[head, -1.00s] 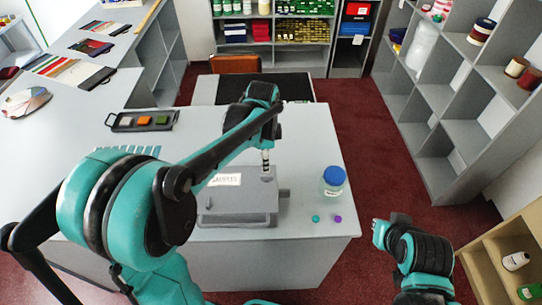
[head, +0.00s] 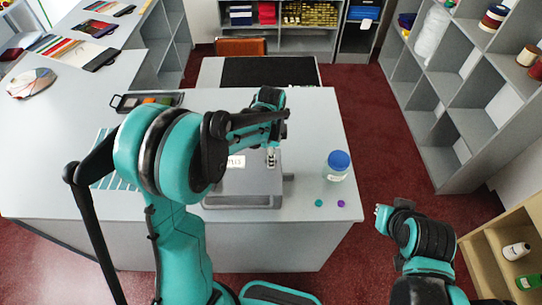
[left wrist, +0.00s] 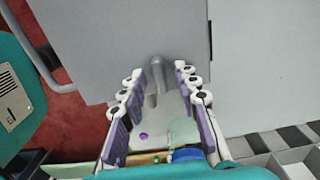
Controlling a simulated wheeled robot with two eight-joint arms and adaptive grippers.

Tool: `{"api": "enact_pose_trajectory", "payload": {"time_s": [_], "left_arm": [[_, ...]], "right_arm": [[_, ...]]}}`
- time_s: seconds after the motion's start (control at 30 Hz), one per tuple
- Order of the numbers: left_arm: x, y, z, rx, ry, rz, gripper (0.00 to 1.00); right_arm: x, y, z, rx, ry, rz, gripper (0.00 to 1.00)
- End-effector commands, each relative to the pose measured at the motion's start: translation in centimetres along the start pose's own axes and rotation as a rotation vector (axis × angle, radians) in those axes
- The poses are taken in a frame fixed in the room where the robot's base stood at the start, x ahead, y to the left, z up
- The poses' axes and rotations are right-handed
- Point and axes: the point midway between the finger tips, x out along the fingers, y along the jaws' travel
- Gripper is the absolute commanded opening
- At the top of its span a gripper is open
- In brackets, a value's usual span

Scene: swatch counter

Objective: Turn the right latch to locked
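A grey box (head: 240,187) with a white label (head: 236,162) stands on the counter; it also fills the upper left of the left wrist view (left wrist: 110,35). A small grey latch (head: 288,177) sticks out at its right side. In the left wrist view a grey lever, seemingly this latch (left wrist: 156,68), shows beyond and between my fingertips; contact cannot be told. My left gripper (head: 270,158) is above the box's right part, pointing down. Its fingers (left wrist: 157,88) are apart, with nothing clasped. My right gripper (head: 380,217) is off the counter's right end; its fingers are too small to judge.
A jar with a blue lid (head: 339,160) stands right of the box, with a teal dot (head: 319,203) and a purple dot (head: 341,204) in front. A dark tray (head: 148,101) lies behind my left arm. Grey shelves (head: 455,100) stand across the aisle at right.

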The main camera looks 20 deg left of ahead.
Motion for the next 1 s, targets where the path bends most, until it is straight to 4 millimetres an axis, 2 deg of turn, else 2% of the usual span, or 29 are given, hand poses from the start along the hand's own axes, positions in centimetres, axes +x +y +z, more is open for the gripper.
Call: {"api": "enact_pose_trajectory", "payload": {"time_s": [0.03, 0.1, 0.13, 0.57, 0.77, 1.0], "left_arm": [[0.0, 0.0, 0.0, 0.0, 0.0, 0.0, 0.23], [0.0, 0.0, 0.0, 0.0, 0.0, 0.0, 0.05], [0.0, 0.0, 0.0, 0.0, 0.0, 0.0, 0.0], [0.0, 0.0, 0.0, -0.036, 0.0, 0.0, 0.0], [0.1, 0.0, 0.0, -0.139, 0.0, 0.0, 0.0], [0.1, 0.0, 0.0, -0.345, 0.0, 0.0, 0.0]], "right_arm": [[0.0, 0.0, 0.0, 0.0, 0.0, 0.0, 0.0], [0.0, 0.0, 0.0, 0.0, 0.0, 0.0, 0.0], [0.0, 0.0, 0.0, 0.0, 0.0, 0.0, 0.0], [0.2, 0.0, 0.1, 0.0, 0.0, 0.0, 0.0], [0.6, 0.0, 0.4, 0.0, 0.0, 0.0, 0.0], [1.2, 0.0, 0.9, 0.0, 0.0, 0.0, 0.0]]}}
